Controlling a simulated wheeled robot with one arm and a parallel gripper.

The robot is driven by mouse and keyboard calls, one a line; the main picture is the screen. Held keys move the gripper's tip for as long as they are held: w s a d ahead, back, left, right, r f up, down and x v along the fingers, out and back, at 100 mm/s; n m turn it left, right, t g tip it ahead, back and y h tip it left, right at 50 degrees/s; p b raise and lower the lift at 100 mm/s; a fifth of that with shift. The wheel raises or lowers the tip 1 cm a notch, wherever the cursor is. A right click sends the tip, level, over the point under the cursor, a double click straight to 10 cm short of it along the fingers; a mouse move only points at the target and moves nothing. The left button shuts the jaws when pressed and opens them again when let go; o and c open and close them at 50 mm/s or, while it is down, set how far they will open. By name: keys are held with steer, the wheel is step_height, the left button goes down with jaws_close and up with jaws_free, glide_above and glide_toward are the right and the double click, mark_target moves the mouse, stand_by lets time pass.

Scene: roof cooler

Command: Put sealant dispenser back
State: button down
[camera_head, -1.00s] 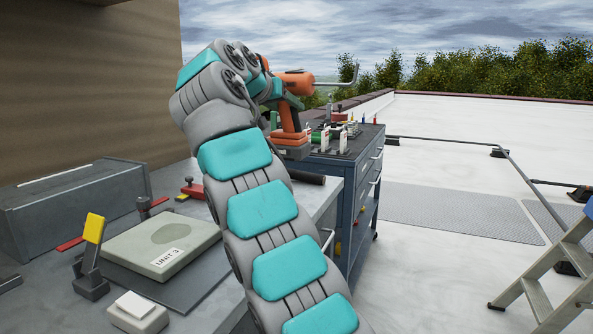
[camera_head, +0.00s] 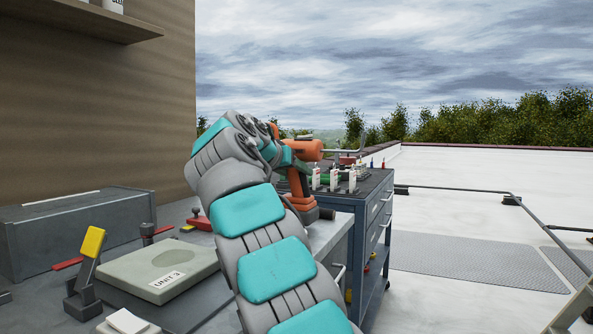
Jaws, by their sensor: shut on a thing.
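The sealant dispenser looks to be the orange tool (camera_head: 299,181) with an upright handle, a wide orange foot and a thin grey rod pointing right. It is upright, in front of the left end of the tool cart (camera_head: 372,204). My gripper (camera_head: 284,156) is at the tool's upper left side and is shut on it. The fingertips are mostly hidden by my wrist and the tool. I cannot tell whether the foot touches the bench (camera_head: 328,236) behind my arm or hangs above it.
Several small white bottles (camera_head: 316,178) stand on the cart top near the tool. A "UNIT 3" block (camera_head: 160,268), a yellow-topped clamp (camera_head: 92,243) and a grey box (camera_head: 80,229) are on the bench.

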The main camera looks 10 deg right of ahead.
steer(key=shift+f, duration=0.65)
steer(key=shift+f+b, duration=0.2)
steer(key=shift+b, duration=0.2)
steer(key=shift+c, duration=1.6)
jaws_free()
steer(key=shift+r, duration=0.1)
steer(key=v, duration=1.2)
steer(key=shift+s+d, duration=0.1)
